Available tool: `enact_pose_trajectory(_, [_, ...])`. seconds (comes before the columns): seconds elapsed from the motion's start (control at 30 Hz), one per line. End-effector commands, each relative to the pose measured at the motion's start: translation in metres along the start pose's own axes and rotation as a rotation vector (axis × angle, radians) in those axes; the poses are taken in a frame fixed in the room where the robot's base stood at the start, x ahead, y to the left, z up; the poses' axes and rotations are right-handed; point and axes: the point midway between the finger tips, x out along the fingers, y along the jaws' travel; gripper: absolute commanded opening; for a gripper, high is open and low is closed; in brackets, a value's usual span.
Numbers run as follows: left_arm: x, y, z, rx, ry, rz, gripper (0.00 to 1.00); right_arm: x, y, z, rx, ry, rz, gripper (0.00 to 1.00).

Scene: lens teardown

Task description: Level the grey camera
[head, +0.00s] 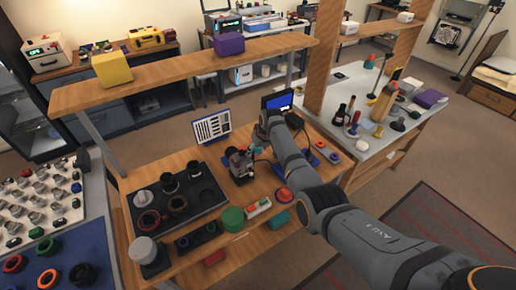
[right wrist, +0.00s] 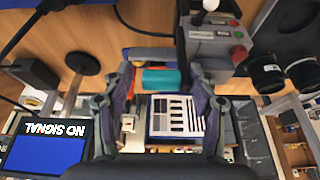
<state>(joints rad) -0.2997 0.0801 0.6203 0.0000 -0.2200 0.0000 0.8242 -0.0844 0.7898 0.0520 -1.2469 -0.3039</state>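The grey camera (head: 238,163) appears as a small dark-grey device standing on the bench beside the black lens tray in the head view. In the right wrist view, a grey box with a label, a red button and a green button (right wrist: 212,42) seems to be part of it; I cannot be sure. A teal cylinder (right wrist: 160,79) lies between the fingertips of my right gripper (right wrist: 162,76), with a gap on both sides. The right gripper is open; it also shows close to the camera's right in the head view (head: 258,143). My left gripper is not in view.
A striped test chart (head: 212,126) stands behind the camera. A monitor (right wrist: 45,150) reads NO SIGNAL. The black lens tray (head: 212,208) lies left. A wooden shelf (head: 190,66) spans above.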

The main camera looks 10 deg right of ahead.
Motion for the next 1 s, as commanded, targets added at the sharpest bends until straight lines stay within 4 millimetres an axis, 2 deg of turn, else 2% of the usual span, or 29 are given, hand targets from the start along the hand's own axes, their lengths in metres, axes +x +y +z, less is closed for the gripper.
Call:
enact_pose_trajectory(0.17, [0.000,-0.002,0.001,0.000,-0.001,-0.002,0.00,-0.007,-0.001,0.000,0.000,0.000,-0.001,0.58])
enact_pose_trajectory(0.27, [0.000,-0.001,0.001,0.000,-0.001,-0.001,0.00,-0.022,-0.001,0.000,0.000,0.002,-0.001,0.58])
enact_pose_trajectory(0.5, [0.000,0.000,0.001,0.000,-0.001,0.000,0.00,-0.081,0.000,-0.001,0.000,0.005,0.002,0.58])
enact_pose_trajectory(0.7, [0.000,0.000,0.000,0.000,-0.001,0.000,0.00,-0.113,0.000,0.000,0.000,0.002,0.001,0.58])
enact_pose_trajectory(1.0, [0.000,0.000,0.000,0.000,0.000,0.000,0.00,-0.121,0.000,0.000,0.000,0.001,0.001,0.58])
